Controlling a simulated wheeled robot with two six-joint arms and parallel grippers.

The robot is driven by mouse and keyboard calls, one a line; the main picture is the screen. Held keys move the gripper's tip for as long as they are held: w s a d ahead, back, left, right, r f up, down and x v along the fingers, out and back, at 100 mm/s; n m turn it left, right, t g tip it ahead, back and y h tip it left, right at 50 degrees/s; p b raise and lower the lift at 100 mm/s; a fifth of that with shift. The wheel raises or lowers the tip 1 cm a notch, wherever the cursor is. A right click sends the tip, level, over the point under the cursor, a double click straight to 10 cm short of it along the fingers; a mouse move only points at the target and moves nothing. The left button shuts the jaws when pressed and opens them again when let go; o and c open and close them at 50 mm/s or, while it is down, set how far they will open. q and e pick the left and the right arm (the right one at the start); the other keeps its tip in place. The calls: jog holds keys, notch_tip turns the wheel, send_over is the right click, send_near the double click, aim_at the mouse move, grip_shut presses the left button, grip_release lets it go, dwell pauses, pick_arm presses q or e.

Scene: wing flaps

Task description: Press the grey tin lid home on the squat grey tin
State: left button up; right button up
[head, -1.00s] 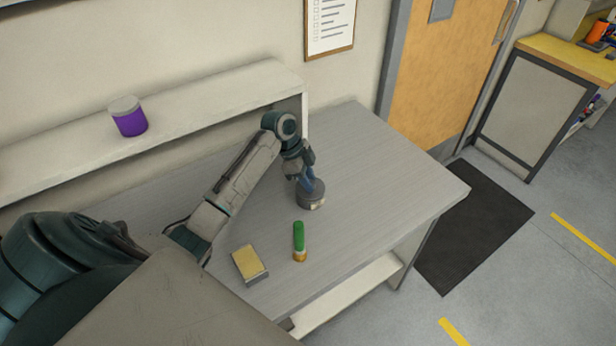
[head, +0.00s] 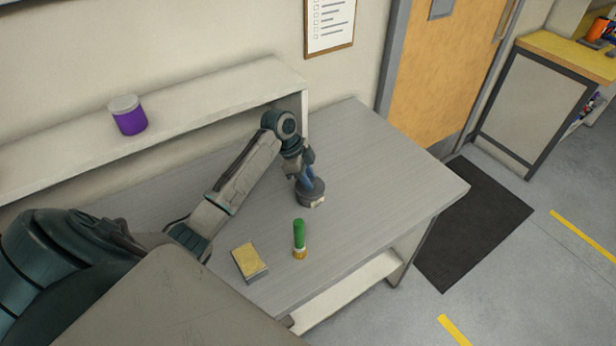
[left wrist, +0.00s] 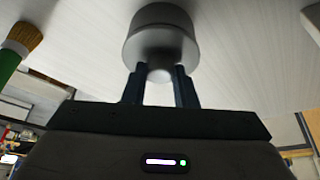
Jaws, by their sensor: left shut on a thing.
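The squat grey tin (head: 314,201) stands on the grey table, below my left gripper (head: 306,183). In the left wrist view the tin (left wrist: 160,14) shows behind the grey lid (left wrist: 160,45), which has a small round knob (left wrist: 160,73). My left gripper (left wrist: 160,86) is shut on the knob, one finger on each side. The lid lies over the tin's top, roughly centred; I cannot tell whether it is fully seated. In the head view the gripper hides much of the lid. My right gripper is not in view.
A purple jar (head: 129,120) stands on the shelf (head: 210,98) behind. The table's right part is clear.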

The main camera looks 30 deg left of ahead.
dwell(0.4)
pick_arm(q)
jog(key=shift+p, duration=0.3)
dwell(0.7)
jog(key=shift+f+p, duration=0.1)
jog(key=shift+p, duration=0.25)
dwell(0.7)
jog(key=o, duration=1.5)
